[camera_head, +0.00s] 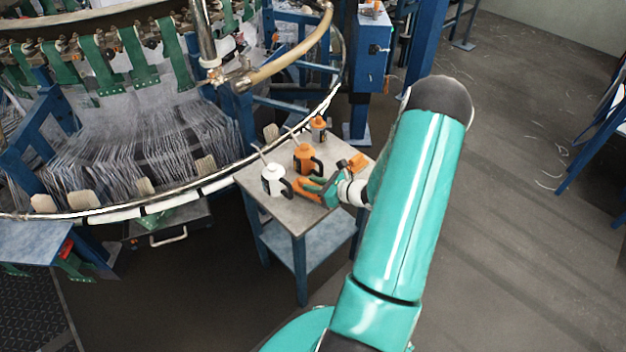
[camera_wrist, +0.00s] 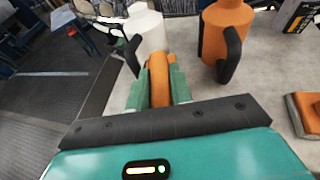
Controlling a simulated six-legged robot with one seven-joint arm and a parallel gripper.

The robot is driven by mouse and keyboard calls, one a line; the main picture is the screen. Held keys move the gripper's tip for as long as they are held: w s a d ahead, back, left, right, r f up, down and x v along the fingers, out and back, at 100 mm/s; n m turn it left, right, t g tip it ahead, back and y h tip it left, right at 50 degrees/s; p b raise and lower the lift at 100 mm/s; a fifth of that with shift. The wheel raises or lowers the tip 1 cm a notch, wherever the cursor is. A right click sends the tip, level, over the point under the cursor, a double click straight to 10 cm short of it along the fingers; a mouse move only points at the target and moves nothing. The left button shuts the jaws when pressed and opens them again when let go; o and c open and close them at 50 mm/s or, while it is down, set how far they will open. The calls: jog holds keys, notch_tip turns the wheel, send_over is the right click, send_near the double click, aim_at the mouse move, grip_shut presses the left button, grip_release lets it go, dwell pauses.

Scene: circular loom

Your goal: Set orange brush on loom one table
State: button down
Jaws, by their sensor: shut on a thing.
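My gripper (camera_head: 322,187) is low over the small grey table (camera_head: 299,222), near its front right part. Its green fingers are shut on the orange brush (camera_head: 310,188). In the wrist view the orange brush (camera_wrist: 159,78) shows as a rounded orange piece between the fingers (camera_wrist: 159,88); its far end is hidden. I cannot tell whether the brush touches the table top, which also shows in the wrist view (camera_wrist: 262,88).
A white jug (camera_head: 272,180) and an orange jug (camera_head: 304,158), both with dark handles, stand close to my gripper. Another orange container (camera_head: 318,130) is farther back. An orange item (camera_wrist: 308,112) lies right of my gripper. The loom's round rail (camera_head: 215,185) borders the table's left.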

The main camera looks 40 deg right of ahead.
jog(key=shift+f, duration=0.4)
jog(key=shift+f, duration=0.5)
jog(key=c, duration=1.2)
grip_release()
jog(key=shift+o, duration=0.2)
jog(key=v, duration=1.3)
jog(key=shift+s+d, duration=0.2)
jog(key=shift+s, duration=0.15)
jog(key=shift+r, duration=0.15)
